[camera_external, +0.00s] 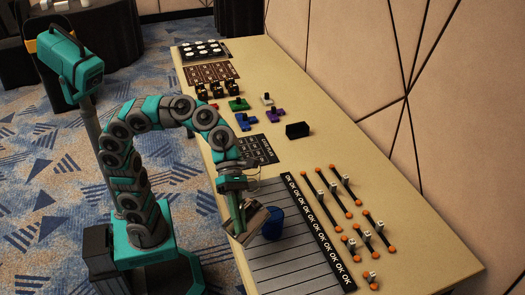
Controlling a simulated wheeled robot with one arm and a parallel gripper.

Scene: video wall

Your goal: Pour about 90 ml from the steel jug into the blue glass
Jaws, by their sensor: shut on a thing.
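My gripper (238,195) is over the front edge of the long table, shut on the steel jug (254,221). The jug is tilted, with its upper end toward the right beside the blue glass (273,224). The blue glass stands upright on the grey striped panel (290,262). The jug partly hides the left side of the glass. I cannot see any liquid, the level inside the glass, or whether jug and glass touch.
A black strip of OK labels (318,232) runs right of the glass. Beyond it are several sliders with orange ends (345,188). A black box (297,130), coloured blocks (245,121) and dark boards (211,73) lie farther back. A wall borders the table's right side.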

